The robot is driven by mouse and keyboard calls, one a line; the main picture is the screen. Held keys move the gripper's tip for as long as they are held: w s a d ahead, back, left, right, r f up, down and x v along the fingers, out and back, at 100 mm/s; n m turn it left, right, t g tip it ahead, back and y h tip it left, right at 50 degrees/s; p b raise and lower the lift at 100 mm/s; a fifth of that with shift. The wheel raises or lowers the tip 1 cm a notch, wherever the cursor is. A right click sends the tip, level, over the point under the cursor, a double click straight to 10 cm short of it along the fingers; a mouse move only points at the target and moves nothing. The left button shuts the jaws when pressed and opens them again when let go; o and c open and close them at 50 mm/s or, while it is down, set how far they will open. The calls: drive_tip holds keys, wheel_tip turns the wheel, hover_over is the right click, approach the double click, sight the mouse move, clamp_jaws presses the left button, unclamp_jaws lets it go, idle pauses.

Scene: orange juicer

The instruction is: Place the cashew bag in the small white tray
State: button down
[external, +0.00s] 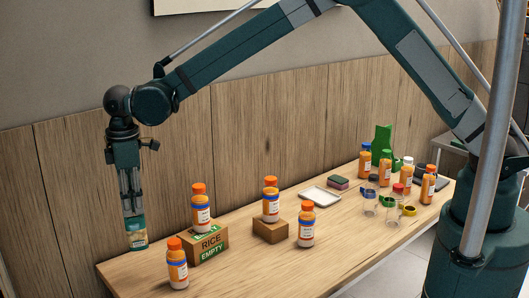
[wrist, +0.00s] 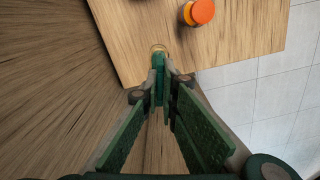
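The cashew bag (external: 136,233) is a small teal packet with a pale lower part, at the far left end of the table in the external view. My gripper (external: 132,210) points down and is shut on its top. In the wrist view the fingers (wrist: 162,82) come together on the bag's thin green edge (wrist: 158,62). Whether the bag's bottom touches the table cannot be told. The small white tray (external: 309,191) lies flat on the table near the wall, well to the right of my gripper, and looks empty. It is not in the wrist view.
Orange-capped bottles stand between bag and tray: one on the rice box (external: 210,244), one on a brown box (external: 270,231), others (external: 177,265) on the table (external: 240,272). A sponge (external: 338,182) lies beside the tray. Several bottles and jars crowd the right end.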

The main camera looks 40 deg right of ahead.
drive_tip(key=s+d+r+m+p, duration=0.1)
drive_tip(key=s+d+r+m, duration=0.2)
drive_tip(key=d+r+m, duration=0.6)
drive_tip(key=s+d+r+m, duration=0.3)
drive_tip(key=d+r+m, duration=0.15)
drive_tip(key=d, duration=0.85)
drive_tip(key=w+d+f+b, duration=0.3)
drive_tip(key=w+d+f, duration=0.35)
drive_tip(key=d, duration=0.95)
drive_tip(key=w+d+f+m+b, duration=0.1)
drive_tip(key=w+d+f+b, duration=0.25)
drive_tip(key=d+f, duration=0.9)
drive_tip(key=w+d+f+b, duration=0.2)
drive_tip(key=w+d+f, duration=0.3)
drive_tip(key=d, duration=1.5)
drive_tip(key=s+d+r+p, duration=0.7)
drive_tip(key=s+d+r, duration=0.1)
drive_tip(key=d+r, duration=0.1)
drive_tip(key=shift+r+p, duration=0.35)
drive_tip(key=shift+r, duration=0.1)
drive_tip(key=shift+f, duration=0.1)
